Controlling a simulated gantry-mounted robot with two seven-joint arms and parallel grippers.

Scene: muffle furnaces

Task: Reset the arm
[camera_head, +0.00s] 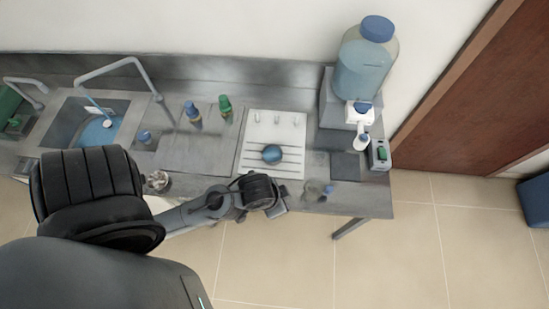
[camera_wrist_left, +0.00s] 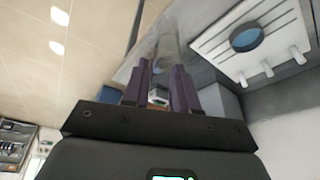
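My left arm comes in from the lower left in the head view. Its gripper (camera_head: 281,200) is at the front edge of the steel counter (camera_head: 218,170), just in front of the white rack board (camera_head: 246,165). In the left wrist view, the two dark fingers of my left gripper (camera_wrist_left: 160,82) stand apart with a gap between them. A small pale thing shows in that gap, but I cannot tell what it is, and nothing looks clamped. My right gripper is in neither view.
A round blue thing (camera_head: 272,154) sits on the board. Blue-capped (camera_head: 193,114) and green-capped (camera_head: 225,108) bottles stand behind. A large water dispenser (camera_head: 364,70) is at the back right; a sink (camera_head: 88,122) is at left.

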